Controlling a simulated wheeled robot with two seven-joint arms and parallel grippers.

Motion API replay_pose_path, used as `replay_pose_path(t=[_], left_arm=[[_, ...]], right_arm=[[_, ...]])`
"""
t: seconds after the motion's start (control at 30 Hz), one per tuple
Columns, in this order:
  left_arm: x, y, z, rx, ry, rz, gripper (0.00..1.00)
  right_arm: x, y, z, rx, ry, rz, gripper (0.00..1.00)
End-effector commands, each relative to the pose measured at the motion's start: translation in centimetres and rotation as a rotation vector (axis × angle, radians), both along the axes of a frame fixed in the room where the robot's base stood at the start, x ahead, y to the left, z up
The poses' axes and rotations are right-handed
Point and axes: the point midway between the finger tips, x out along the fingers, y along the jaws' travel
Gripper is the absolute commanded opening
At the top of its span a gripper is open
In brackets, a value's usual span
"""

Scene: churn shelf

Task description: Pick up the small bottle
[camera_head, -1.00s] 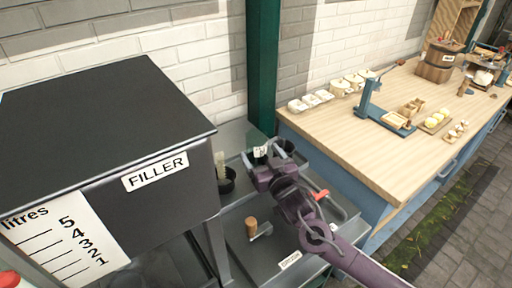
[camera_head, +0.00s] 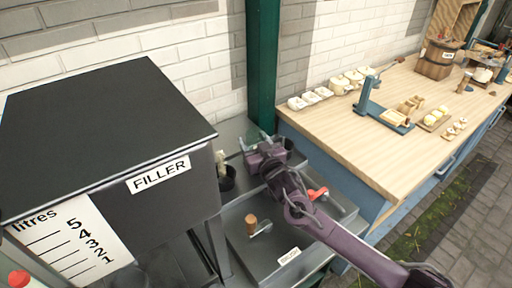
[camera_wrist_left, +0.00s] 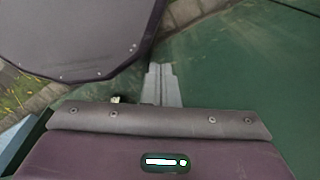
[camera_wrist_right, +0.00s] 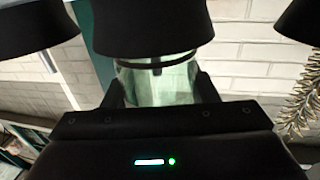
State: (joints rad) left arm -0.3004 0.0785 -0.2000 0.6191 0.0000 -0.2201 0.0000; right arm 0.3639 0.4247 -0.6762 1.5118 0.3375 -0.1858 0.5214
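In the head view I cannot make out the bottle. My left gripper (camera_wrist_left: 161,84) shows only in its own wrist view, its two grey fingers together with nothing visible between them.
The black FILLER box (camera_head: 105,130) stands at the left. A black cup (camera_head: 227,179) is beside it. A grey lidded unit with a wooden knob (camera_head: 251,222) is in front. The green post (camera_head: 263,70) rises close behind. A wooden bench (camera_head: 350,150) with several small goods is at the right.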

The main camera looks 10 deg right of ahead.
Motion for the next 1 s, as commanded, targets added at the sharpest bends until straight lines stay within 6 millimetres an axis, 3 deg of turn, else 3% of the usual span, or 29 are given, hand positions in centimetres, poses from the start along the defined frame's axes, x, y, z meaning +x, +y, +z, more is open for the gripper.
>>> replay_pose_path(t=[0.17, 0.57, 0.77, 1.0], left_arm=[[0.0, 0.1, 0.0, 0.001, 0.000, 0.000, 0.00], [0.0, 0.1, -0.2, 0.002, 0.000, 0.000, 0.00], [0.0, 0.1, -0.8, 0.002, 0.000, 0.000, 0.00], [0.1, 0.1, -2.0, 0.002, -0.001, 0.000, 0.00]], right_arm=[[0.0, 0.0, 0.1, 0.000, -0.001, 0.000, 0.26], [0.0, 0.0, 1.0, 0.003, -0.004, 0.000, 0.26], [0.0, 0.0, 3.9, 0.002, -0.007, 0.000, 0.26], [0.0, 0.0, 9.8, 0.003, -0.009, 0.000, 0.26]])
